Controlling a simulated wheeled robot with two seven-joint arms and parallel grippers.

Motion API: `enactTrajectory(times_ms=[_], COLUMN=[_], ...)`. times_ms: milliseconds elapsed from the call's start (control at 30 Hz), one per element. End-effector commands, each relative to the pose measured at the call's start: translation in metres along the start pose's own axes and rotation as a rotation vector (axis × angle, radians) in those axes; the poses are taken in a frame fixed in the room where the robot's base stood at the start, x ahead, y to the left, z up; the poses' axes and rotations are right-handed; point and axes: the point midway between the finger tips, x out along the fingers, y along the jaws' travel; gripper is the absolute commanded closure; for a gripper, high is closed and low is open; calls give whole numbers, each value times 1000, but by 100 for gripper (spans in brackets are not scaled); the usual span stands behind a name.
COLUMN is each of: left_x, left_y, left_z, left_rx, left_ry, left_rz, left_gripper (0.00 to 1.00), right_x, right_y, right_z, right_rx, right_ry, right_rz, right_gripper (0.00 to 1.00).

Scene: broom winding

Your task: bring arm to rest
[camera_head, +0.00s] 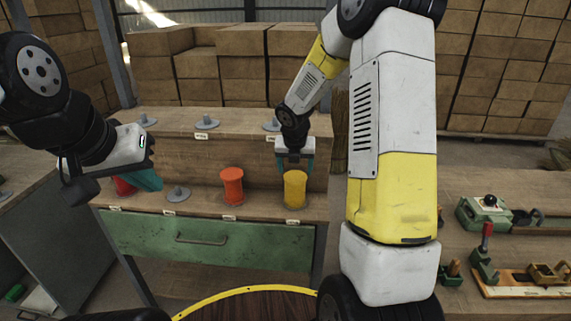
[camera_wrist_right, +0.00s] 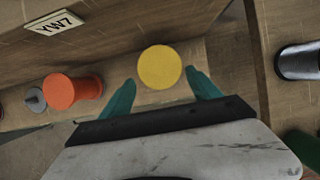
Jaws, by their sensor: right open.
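My right gripper (camera_head: 294,164) is open above the yellow spool (camera_head: 294,189), which stands upright near the right end of the lower shelf. In the right wrist view, the yellow spool's round top (camera_wrist_right: 160,67) shows between the teal fingertips of my right gripper (camera_wrist_right: 160,78), with gaps on both sides. My left gripper (camera_head: 146,178) hangs over the left end of the shelf, in front of a red spool (camera_head: 124,187) that it partly hides. Its finger spacing is unclear.
An orange spool (camera_head: 231,186) stands left of the yellow one. Empty grey holders (camera_head: 206,122) stand on the upper step. A green drawer (camera_head: 205,240) is below the shelf. A right-hand bench carries a green device (camera_head: 488,213) and clamps. Cartons (camera_head: 240,62) are stacked behind.

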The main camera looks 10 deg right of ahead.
Motion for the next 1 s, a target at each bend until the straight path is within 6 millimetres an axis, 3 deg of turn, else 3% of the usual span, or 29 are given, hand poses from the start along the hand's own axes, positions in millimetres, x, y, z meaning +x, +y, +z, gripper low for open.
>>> enactTrajectory(times_ms=[400,533,667,767,1000], left_x=[0,0,0,0,0], left_y=[0,0,0,0,0], left_z=[0,0,0,0,0], left_rx=[0,0,0,0,0], left_ry=[0,0,0,0,0], left_rz=[0,0,0,0,0], left_gripper=[100,100,100,100,100], right_x=[-3,-21,-71,-120,-216], right_y=[0,-4,-15,-26,-45], right_z=[0,0,-6,-21,-82], right_rx=[3,107,435,794,1676], right_ry=[0,-11,-29,-35,38], right_rz=[0,0,11,37,131], right_gripper=[28,28,28,28,28])
